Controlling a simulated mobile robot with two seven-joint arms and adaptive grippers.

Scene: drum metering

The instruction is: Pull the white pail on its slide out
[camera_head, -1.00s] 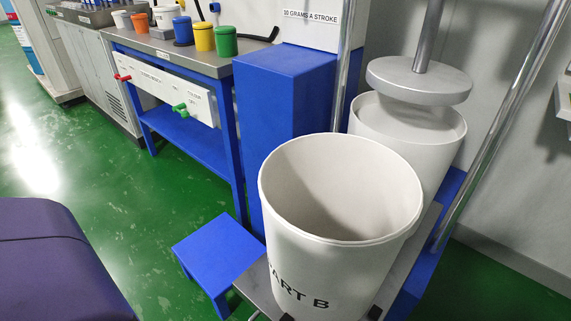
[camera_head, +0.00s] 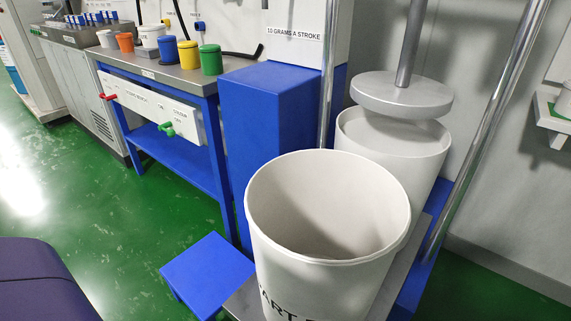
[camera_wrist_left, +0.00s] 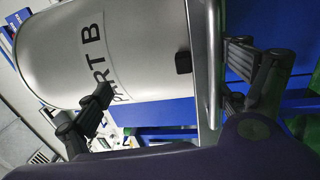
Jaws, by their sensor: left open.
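The white pail (camera_head: 280,250), open at the top and lettered in black, stands upright on a grey slide plate (camera_head: 239,302) at the front in the head view. Only part of the plate shows there. In the left wrist view the pail (camera_wrist_left: 150,60) shows its "PART B" label, beside a metal bar (camera_wrist_left: 206,60). My left gripper (camera_wrist_left: 168,100) is open, one finger in front of the pail's side and the other past the bar. I cannot tell whether either finger touches. My left gripper is out of the head view. My right gripper is in neither view.
A second white pail (camera_head: 390,160) stands behind, under a round grey press plate (camera_head: 402,95) between metal posts. A blue step (camera_head: 207,272) stands on the green floor at left. A blue bench (camera_head: 180,165) with coloured pots is farther back. Open floor (camera_head: 90,210) lies left.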

